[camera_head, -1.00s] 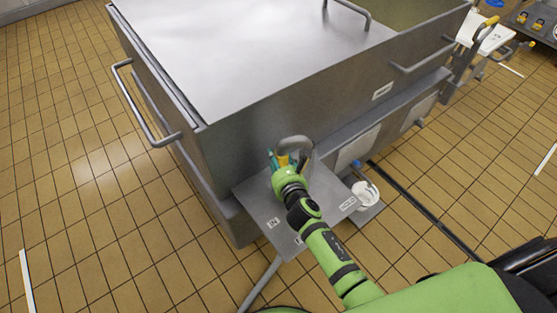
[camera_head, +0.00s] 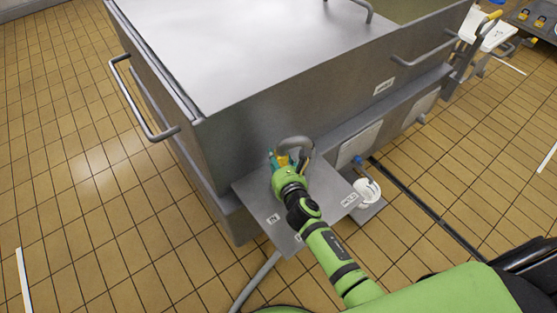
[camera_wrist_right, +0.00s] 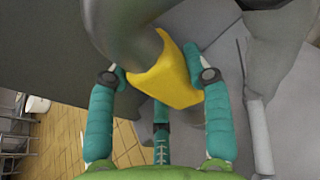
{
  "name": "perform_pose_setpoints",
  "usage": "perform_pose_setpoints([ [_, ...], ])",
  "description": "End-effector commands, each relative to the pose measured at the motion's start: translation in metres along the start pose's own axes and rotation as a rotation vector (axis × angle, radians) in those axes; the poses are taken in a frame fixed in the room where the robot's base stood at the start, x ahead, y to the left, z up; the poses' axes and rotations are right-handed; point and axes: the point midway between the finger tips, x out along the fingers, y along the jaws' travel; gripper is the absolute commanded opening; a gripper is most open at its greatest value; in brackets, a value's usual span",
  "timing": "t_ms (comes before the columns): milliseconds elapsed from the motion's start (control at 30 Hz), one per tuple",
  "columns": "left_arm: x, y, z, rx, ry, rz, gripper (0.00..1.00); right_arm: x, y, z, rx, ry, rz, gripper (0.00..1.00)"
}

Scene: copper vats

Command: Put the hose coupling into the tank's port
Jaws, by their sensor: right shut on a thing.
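The hose coupling is a yellow piece (camera_wrist_right: 168,82) on the end of a thick grey hose (camera_wrist_right: 128,28). In the right wrist view my right gripper (camera_wrist_right: 155,74) has its teal fingers closed on either side of it. In the head view the gripper (camera_head: 280,158) is at the tank's front wall, above a grey labelled plate (camera_head: 258,207). The hose (camera_head: 302,146) loops up beside it. The tank (camera_head: 215,135) is a large steel vat with a flat lid. I cannot make out its port or whether the coupling touches it. My left gripper is not in view.
A white round fitting (camera_head: 366,191) sits right of the plate, near a blue-tipped valve (camera_head: 357,162). Bar handles (camera_head: 143,98) stick out from the tank. A white stand (camera_head: 482,28) is at the upper right. Tiled floor (camera_head: 75,180) is clear at left.

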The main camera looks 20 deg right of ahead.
Motion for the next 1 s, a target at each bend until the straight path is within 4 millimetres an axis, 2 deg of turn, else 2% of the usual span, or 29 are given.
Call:
perform_pose_setpoints([
  [533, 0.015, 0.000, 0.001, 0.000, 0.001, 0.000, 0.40, 0.005, 0.001, -0.013, -0.001, -0.006, 0.002, 0.11],
  [1000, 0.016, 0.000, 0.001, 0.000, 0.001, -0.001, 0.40, 0.006, 0.000, -0.014, -0.001, -0.006, 0.002, 0.11],
])
